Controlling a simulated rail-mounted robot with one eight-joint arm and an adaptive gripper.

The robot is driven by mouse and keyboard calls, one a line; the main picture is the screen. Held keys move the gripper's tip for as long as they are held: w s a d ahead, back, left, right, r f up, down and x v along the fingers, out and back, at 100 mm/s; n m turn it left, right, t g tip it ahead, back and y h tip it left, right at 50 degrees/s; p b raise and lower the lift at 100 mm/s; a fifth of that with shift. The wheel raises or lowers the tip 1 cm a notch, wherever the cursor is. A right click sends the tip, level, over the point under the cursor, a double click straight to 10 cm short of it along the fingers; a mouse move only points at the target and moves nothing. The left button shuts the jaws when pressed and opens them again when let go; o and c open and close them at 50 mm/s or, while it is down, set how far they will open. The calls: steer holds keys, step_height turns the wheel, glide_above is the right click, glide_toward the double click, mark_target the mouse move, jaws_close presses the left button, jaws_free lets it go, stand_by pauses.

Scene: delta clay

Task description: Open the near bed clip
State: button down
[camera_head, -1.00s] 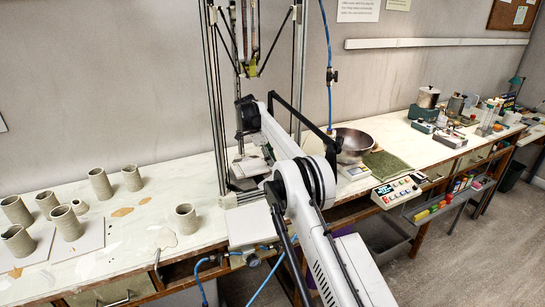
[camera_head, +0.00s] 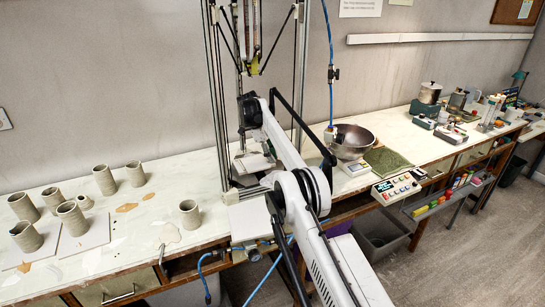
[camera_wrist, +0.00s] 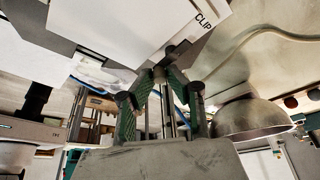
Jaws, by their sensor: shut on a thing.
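The near bed clip (camera_wrist: 178,50) shows in the wrist view as a small dark piece at the edge of a white plate, beside a "CLIP" label (camera_wrist: 204,20). My gripper (camera_wrist: 159,76) has its green fingers brought together at this dark piece and is shut on it. The fingertips hide part of the clip, and I cannot tell whether it is open. In the head view the printer bed (camera_head: 250,163) sits low inside the tall frame. My arm covers part of it, and neither gripper nor clip can be made out there.
The printer's frame posts (camera_head: 217,100) stand close around my arm. A metal bowl (camera_head: 351,142), a green cloth (camera_head: 386,160) and a button box (camera_head: 398,187) lie to the right. Several clay cylinders (camera_head: 104,180) stand on the left of the table.

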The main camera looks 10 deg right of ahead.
steer(key=c, duration=1.7)
jaws_free()
steer(key=shift+a, duration=0.1)
steer(key=shift+f+n+b, duration=0.15)
steer(key=shift+n+b, duration=0.25)
steer(key=shift+b, duration=0.4)
